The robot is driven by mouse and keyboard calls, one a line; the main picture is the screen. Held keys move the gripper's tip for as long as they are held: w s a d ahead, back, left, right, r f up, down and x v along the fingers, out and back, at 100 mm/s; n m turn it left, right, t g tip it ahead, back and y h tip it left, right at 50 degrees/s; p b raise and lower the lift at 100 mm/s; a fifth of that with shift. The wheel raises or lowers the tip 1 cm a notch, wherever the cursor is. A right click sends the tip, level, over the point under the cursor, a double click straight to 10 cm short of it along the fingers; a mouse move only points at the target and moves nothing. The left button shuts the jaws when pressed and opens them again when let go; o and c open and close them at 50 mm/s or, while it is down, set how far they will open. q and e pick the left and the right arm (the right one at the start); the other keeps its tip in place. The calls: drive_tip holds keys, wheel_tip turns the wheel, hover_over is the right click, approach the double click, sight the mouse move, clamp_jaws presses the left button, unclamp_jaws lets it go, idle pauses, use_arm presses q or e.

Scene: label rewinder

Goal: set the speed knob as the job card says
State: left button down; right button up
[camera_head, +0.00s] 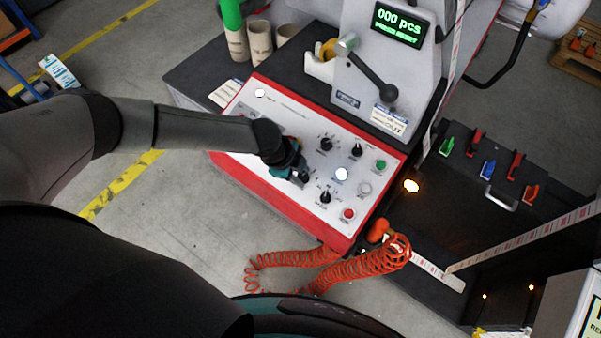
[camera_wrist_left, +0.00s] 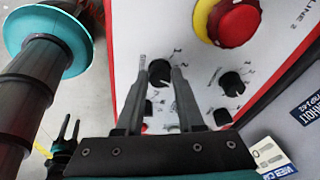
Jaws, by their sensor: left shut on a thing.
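My left gripper (camera_head: 298,174) is down at the sloped control panel (camera_head: 245,161) with its red border. In the left wrist view its two dark fingers (camera_wrist_left: 161,85) are closed around a black knob (camera_wrist_left: 159,72) with the digits 1 and 2 beside it. Other black knobs (camera_head: 326,144) sit on the panel, and one (camera_wrist_left: 231,84) shows right of the fingers in the wrist view. The labels are too small to tell which is the speed knob. Two white cards (camera_head: 388,118) (camera_head: 225,93) show; their text is unreadable. Black fingers, apparently my right gripper (camera_wrist_left: 67,130), show at lower left.
A red stop button (camera_wrist_left: 235,22) with a yellow ring is close above the fingers. Green (camera_head: 381,165) and red (camera_head: 348,213) buttons lie on the panel's right. An orange coiled hose (camera_head: 360,262) hangs at its front. A crank handle (camera_head: 375,80) juts out behind.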

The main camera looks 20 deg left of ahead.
use_arm(q)
drive_tip(key=shift+m, duration=0.6)
drive_tip(key=c, duration=0.5)
unclamp_jaws()
drive_tip(key=shift+c, duration=0.2)
drive_tip(key=shift+r, duration=0.1)
drive_tip(key=p+v, duration=0.1)
drive_tip(key=v, duration=1.4)
drive_tip(key=shift+p, duration=0.4)
drive_tip(key=shift+w, duration=0.15)
